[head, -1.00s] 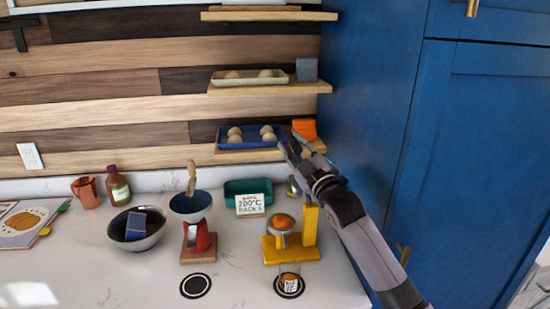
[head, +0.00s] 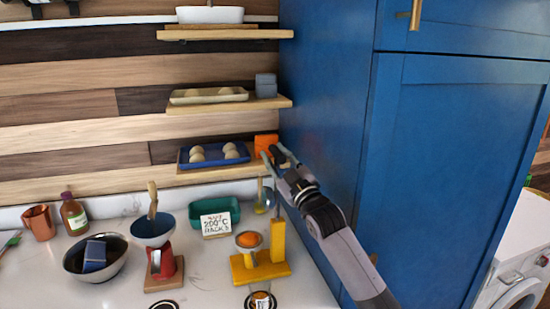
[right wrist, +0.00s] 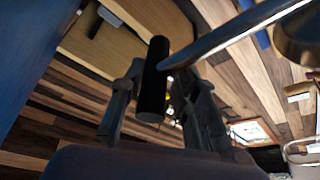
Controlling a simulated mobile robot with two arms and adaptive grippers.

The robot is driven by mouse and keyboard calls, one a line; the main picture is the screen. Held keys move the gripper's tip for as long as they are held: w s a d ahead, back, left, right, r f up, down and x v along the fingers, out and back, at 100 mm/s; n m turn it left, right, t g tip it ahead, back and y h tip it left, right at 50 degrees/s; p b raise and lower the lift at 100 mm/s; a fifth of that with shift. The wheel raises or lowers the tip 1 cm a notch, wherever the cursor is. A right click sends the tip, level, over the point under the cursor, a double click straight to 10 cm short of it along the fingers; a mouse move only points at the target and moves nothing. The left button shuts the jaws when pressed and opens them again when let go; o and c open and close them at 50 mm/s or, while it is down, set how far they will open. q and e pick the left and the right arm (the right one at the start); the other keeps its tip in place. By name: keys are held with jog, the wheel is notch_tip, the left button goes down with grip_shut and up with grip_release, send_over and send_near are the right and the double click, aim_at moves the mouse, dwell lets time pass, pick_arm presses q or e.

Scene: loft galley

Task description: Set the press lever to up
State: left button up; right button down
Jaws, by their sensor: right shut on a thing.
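The yellow press (head: 278,243) stands on the counter in the head view, with an orange (head: 249,240) in its cup. My right gripper (head: 272,155) is above the press column, in front of the lowest shelf's right end. In the right wrist view my right gripper (right wrist: 158,100) is shut on a black cylindrical handle (right wrist: 155,75). A metal rod (right wrist: 235,32) runs past the handle to the upper right. The lever is hard to make out in the head view, where the gripper and arm cover that area. My left gripper is not in view.
A labelled jar (head: 261,300) is in front. A blue cabinet (head: 330,100) stands close on the right. Shelves (head: 222,172) are behind.

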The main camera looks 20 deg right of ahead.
jog(key=c, duration=1.6)
grip_release()
jog(key=shift+d+r, duration=0.1)
jog(key=shift+d, duration=0.05)
jog(key=shift+c, duration=0.2)
jog(key=o, duration=0.4)
jog(key=shift+d, duration=0.1)
jog(key=shift+f, duration=0.2)
jog(key=v, duration=0.7)
jog(key=shift+s, duration=0.25)
